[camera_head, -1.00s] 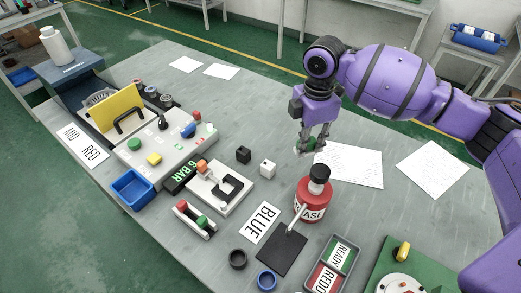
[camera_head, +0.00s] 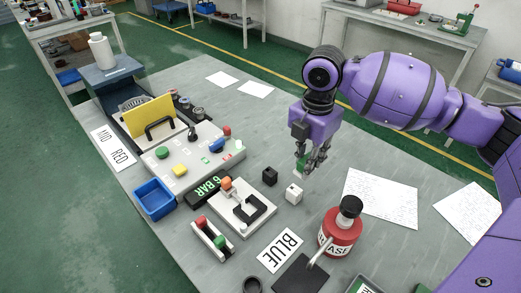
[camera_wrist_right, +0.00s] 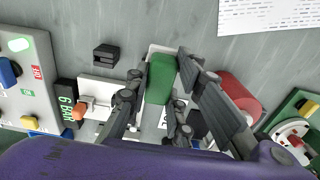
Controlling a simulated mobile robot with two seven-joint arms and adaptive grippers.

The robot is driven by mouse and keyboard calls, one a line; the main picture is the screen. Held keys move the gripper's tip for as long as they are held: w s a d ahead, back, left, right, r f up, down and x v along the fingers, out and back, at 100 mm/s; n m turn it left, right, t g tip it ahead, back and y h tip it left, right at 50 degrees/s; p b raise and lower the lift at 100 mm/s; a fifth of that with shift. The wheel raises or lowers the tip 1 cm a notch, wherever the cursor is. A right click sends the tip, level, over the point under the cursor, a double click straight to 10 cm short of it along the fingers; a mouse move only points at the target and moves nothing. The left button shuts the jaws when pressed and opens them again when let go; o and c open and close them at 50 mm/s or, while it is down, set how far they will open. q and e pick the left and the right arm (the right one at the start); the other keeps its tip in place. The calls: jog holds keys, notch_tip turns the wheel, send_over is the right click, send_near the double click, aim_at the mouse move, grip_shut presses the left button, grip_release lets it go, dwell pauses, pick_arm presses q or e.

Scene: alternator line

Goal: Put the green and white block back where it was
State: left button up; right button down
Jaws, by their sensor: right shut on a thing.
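The green and white block (camera_head: 301,163) is held between the fingers of my right gripper (camera_head: 307,166), above the grey table. In the right wrist view, my right gripper (camera_wrist_right: 168,72) is shut on the green part of the block (camera_wrist_right: 160,82), and its white end (camera_wrist_right: 160,49) points away from the palm. In the head view the block hangs behind the small white cube (camera_head: 294,193) and to the right of the small black cube (camera_head: 270,176); its height above the table is hard to tell. My left gripper is not in view.
A red canister (camera_head: 341,233) with a black cap stands in front and right. A white fixture plate (camera_head: 243,215), a control panel (camera_head: 185,165) and a blue bin (camera_head: 154,199) are on the left. Printed sheets (camera_head: 382,198) lie right. Bare table lies behind the cubes.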

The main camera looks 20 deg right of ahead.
jog(key=w+d+f, duration=0.1)
jog(key=w+f, duration=0.1)
jog(key=w+d+f, duration=0.1)
jog(key=f, duration=0.1)
jog(key=w+d+f, duration=0.1)
jog(key=w+f, duration=0.1)
jog(key=shift+w+f+b, duration=0.3)
jog(key=shift+w+f, duration=0.05)
jog(key=shift+f, duration=0.05)
jog(key=shift+w+d+f, duration=0.1)
jog(key=shift+f, duration=1.4)
jog(key=shift+f, duration=0.15)
jog(key=c, duration=1.5)
grip_release()
jog(key=shift+f, duration=0.1)
jog(key=shift+c, duration=0.2)
notch_tip(320, 180, up, 12)
jog(key=shift+r, duration=0.25)
